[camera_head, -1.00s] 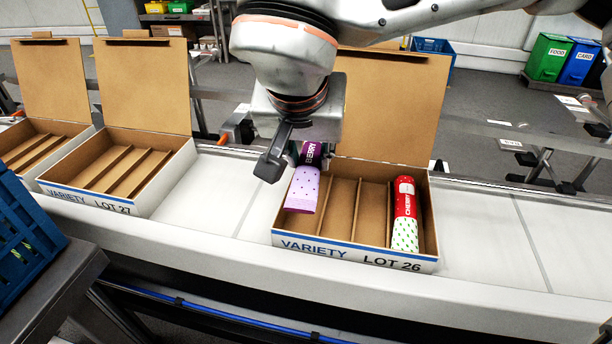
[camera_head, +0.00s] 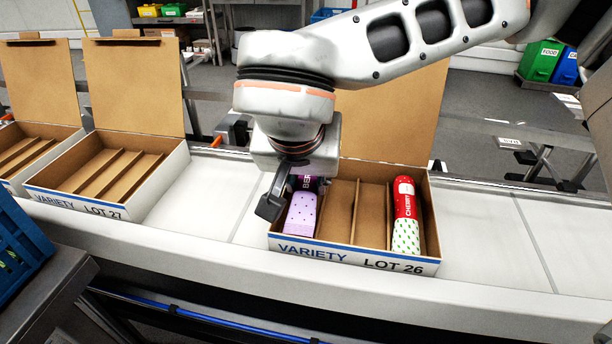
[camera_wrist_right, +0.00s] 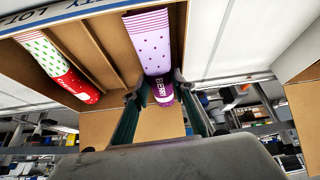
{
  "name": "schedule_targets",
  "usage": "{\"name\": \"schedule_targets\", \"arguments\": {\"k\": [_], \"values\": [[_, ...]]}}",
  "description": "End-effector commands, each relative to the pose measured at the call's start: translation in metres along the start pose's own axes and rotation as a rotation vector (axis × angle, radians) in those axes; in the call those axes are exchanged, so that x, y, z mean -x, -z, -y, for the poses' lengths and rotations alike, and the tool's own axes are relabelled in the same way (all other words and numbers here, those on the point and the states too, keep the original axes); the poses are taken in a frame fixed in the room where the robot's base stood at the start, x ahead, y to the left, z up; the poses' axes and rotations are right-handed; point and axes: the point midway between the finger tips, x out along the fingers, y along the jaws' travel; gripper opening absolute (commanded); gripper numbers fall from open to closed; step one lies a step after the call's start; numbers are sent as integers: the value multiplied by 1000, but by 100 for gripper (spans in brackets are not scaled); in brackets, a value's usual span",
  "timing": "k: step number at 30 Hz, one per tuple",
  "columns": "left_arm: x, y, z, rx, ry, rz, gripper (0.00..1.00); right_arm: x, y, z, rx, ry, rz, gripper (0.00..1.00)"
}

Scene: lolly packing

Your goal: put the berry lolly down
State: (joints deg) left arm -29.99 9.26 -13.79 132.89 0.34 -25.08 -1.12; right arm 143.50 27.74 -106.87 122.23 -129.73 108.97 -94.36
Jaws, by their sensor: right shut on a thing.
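The berry lolly (camera_head: 301,214) is a purple tube with dark dots and a dark purple end. It sits in the leftmost compartment of the LOT 26 variety box (camera_head: 350,262), low between its walls. My right gripper (camera_head: 288,190) is over the back left of that box, shut on the lolly's dark end. The right wrist view shows the lolly (camera_wrist_right: 152,45) with its BERRY end between the fingers (camera_wrist_right: 160,95). I cannot tell whether the lolly touches the box floor. My left gripper is not in view.
A red, white and green cherry lolly (camera_head: 405,215) lies in the right compartment of the same box. The middle compartments are empty. An empty LOT 27 box (camera_head: 110,210) stands to the left on the conveyor (camera_head: 500,230). A blue crate (camera_head: 20,250) is at the left edge.

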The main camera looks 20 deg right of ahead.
Motion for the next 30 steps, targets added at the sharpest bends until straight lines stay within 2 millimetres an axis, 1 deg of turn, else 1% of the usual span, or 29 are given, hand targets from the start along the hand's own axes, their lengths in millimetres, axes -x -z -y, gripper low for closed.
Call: {"name": "schedule_targets", "arguments": {"k": [5,6,7,8,17,22,23,24,26,28,30], "values": [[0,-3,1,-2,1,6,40,-2,-1,0,0,0,0,3],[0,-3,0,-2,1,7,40,-2,-1,0,0,-1,0,34],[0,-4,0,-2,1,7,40,-2,-1,0,0,-1,0,42],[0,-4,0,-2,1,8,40,-2,-1,0,0,-1,0,43],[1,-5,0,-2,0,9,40,-2,-1,0,0,0,0,43],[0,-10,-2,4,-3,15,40,7,5,1,-2,1,1,43],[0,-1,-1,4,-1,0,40,13,6,0,0,1,-1,43],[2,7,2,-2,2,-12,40,24,7,0,0,3,-7,43],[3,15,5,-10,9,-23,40,39,8,0,-2,5,-11,43],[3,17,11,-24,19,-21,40,56,10,0,-3,7,-14,43],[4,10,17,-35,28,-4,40,72,9,0,-3,7,-15,43]]}}
